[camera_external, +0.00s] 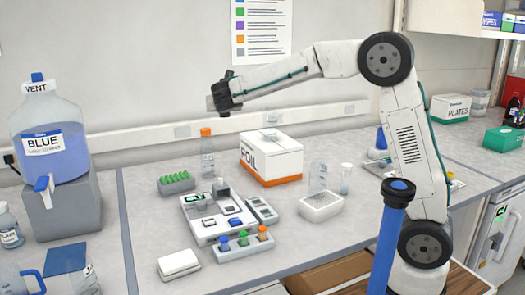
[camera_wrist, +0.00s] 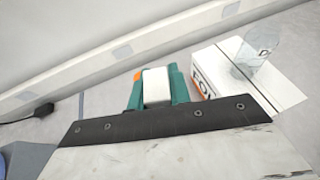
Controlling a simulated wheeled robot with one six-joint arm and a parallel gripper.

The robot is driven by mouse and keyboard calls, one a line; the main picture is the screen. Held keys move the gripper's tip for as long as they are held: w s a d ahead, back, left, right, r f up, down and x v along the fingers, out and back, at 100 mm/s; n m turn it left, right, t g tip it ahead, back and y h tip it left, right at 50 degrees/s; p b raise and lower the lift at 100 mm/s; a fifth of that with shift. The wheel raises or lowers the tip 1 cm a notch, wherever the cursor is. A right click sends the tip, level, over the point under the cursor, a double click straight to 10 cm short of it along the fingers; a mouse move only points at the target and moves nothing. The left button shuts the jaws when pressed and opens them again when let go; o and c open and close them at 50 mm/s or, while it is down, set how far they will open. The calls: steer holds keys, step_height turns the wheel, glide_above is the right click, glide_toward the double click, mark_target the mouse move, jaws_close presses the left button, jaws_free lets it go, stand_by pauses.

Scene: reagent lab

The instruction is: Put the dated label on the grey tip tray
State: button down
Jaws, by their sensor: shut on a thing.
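My gripper (camera_external: 216,97) is raised high above the bench, pointing left. In the wrist view its teal fingers (camera_wrist: 155,88) are shut on a small white thing (camera_wrist: 156,85). No writing shows on it, so I cannot tell whether it is the dated label. No tray is clearly marked as the grey tip tray. A pale grey box (camera_external: 321,208) with a clear upright panel stands right of centre. A grey rack (camera_external: 222,255) with blue, green and orange caps stands at the front.
A white FOIL box (camera_external: 272,161) and an orange-capped bottle (camera_external: 207,160) stand under and beyond the arm. A white station (camera_external: 212,207), a green rack (camera_external: 176,182) and a white block (camera_external: 179,265) are on the bench. A large BLUE jug (camera_external: 50,135) stands left.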

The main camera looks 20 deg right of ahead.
steer(key=s+a+n+y, duration=0.3)
steer(key=s+a, duration=0.5)
steer(key=a, duration=0.3)
step_height(320, 180, down, 18)
steer(key=shift+d+r, duration=0.1)
steer(key=shift+r, duration=0.05)
glide_above(175, 177)
step_height(175, 177, down, 3)
steer(key=shift+r, duration=0.2)
steer(key=shift+s+f, duration=0.1)
steer(key=shift+f, duration=1.55)
steer(key=shift+f, duration=0.1)
steer(key=c, duration=1.3)
jaws_free()
